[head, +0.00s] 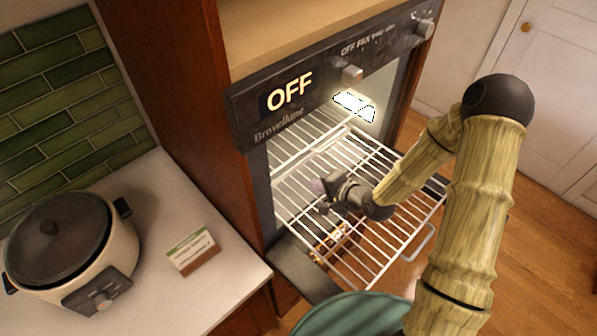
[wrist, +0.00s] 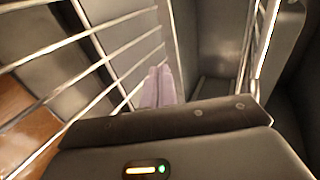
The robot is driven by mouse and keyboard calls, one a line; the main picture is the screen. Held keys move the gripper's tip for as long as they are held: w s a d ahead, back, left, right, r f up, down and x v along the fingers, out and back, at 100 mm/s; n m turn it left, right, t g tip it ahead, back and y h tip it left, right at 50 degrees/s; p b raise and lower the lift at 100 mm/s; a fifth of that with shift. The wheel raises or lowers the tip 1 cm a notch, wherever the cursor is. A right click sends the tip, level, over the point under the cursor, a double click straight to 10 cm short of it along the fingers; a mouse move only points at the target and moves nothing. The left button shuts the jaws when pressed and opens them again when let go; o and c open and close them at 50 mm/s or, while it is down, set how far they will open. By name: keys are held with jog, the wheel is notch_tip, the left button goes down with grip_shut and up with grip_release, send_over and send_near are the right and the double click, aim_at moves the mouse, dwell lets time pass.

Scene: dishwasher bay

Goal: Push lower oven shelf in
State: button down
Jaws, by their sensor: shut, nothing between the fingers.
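The oven (head: 258,122) is open. A wire shelf (head: 408,190) is pulled partly out over the lowered door (head: 300,272). A second set of wire bars (head: 300,140) shows further inside and looks higher; their exact levels are hard to tell. My gripper (head: 318,187) is shut and empty, at the oven mouth over the pulled-out shelf. In the wrist view its pale fingertips (wrist: 160,88) are close to shelf bars (wrist: 105,62); whether they touch is unclear. My gripper and forearm hide part of the shelf.
A countertop (head: 225,285) at left holds a slow cooker (head: 72,245) and a small card stand (head: 193,250). The wooden cabinet side (head: 190,110) borders the oven. Wooden floor (head: 535,250) lies open at right, before a white door (head: 545,70).

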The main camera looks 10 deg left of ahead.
aim_at(291, 172)
jog(key=w+a+p, duration=0.1)
jog(key=w+a+f+p, duration=0.1)
jog(key=a, duration=0.1)
jog(key=w+a+p, duration=0.1)
jog(key=w+a, duration=0.1)
jog(key=shift+a+f, duration=0.1)
jog(key=shift+f, duration=0.3)
jog(key=shift+w+a+f, duration=0.1)
jog(key=shift+w+a, duration=0.15)
jog(key=shift+a, duration=0.25)
jog(key=shift+w, duration=0.1)
jog(key=shift+f, duration=0.1)
